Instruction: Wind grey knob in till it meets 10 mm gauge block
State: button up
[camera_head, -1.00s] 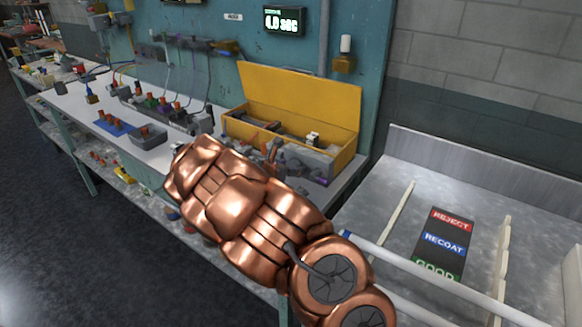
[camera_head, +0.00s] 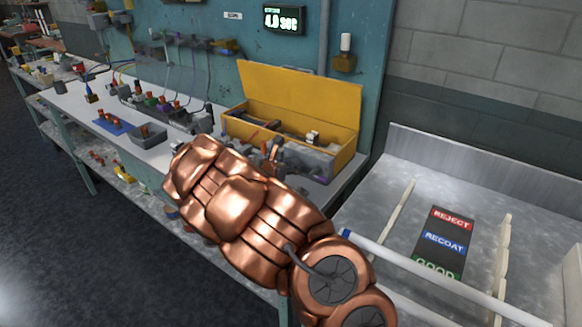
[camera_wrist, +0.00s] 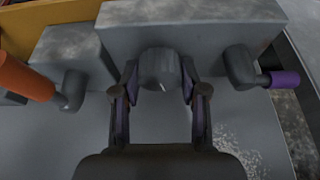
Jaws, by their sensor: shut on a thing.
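The grey knob (camera_wrist: 160,68) is a rounded cylinder on the front of a grey block-shaped fixture (camera_wrist: 210,22) in the wrist view. My gripper (camera_wrist: 160,85) has one finger on each side of the knob and is shut on it.
To the right of the knob is a dark elbow with a purple tip (camera_wrist: 284,79). To the left is an orange handle (camera_wrist: 25,77) on a grey fitting. An open yellow box (camera_head: 300,95) stands behind on the bench. A tray with a REJECT, RECOAT, GOOD card (camera_head: 443,243) lies right.

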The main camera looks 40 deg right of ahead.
jog(key=shift+f+m+b, duration=0.1)
jog(key=shift+m+b, duration=0.3)
jog(key=shift+b, duration=0.55)
jog(key=o, duration=1.1)
jog(key=shift+o, duration=0.2)
jog(key=v, duration=1.2)
jog(key=shift+s, duration=0.15)
